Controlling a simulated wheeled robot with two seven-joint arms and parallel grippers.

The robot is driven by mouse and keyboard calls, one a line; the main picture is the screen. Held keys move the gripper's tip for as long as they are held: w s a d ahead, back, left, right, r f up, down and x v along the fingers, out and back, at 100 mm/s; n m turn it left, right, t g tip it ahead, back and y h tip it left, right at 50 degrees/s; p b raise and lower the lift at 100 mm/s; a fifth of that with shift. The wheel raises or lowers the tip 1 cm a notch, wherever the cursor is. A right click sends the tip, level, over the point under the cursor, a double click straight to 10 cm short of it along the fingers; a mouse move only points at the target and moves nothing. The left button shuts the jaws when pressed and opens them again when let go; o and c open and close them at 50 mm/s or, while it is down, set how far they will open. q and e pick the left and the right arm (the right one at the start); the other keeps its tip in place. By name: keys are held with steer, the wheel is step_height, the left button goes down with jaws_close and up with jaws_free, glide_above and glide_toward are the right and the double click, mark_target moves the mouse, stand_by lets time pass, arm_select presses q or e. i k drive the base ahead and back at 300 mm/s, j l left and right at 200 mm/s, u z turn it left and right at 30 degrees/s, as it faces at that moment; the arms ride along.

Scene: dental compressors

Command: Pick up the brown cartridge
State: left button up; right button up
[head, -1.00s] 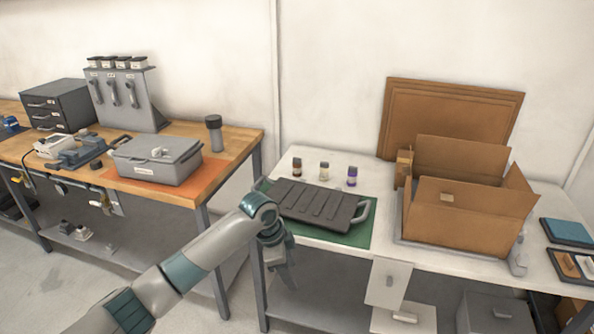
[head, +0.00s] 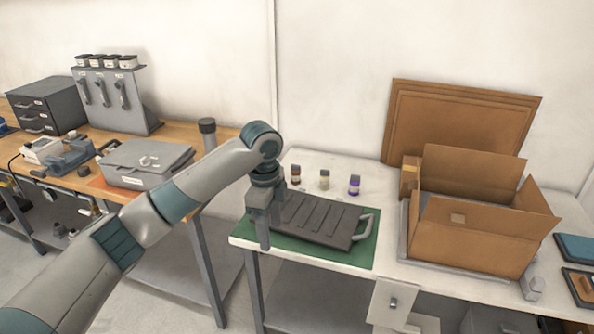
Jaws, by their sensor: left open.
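The brown cartridge (head: 295,176) is a small upright vial with a dark cap. It stands on the white table (head: 312,160) behind the dark ribbed tray, leftmost in a row of three. A pale cream cartridge (head: 325,181) and a purple one (head: 354,186) stand to its right. My left gripper (head: 265,238) points down over the left end of the tray, in front and to the left of the brown cartridge and apart from it. It is open with nothing visible in it. My right gripper is out of view.
The dark ribbed tray (head: 318,220) with a handle lies on a green mat (head: 357,254). An open cardboard box (head: 478,235) stands to the right. A wooden bench (head: 190,130) with a grey case (head: 147,165) is at left. The tabletop around the cartridges is clear.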

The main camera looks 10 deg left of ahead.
mark_target(295, 172)
steer(key=i, duration=1.65)
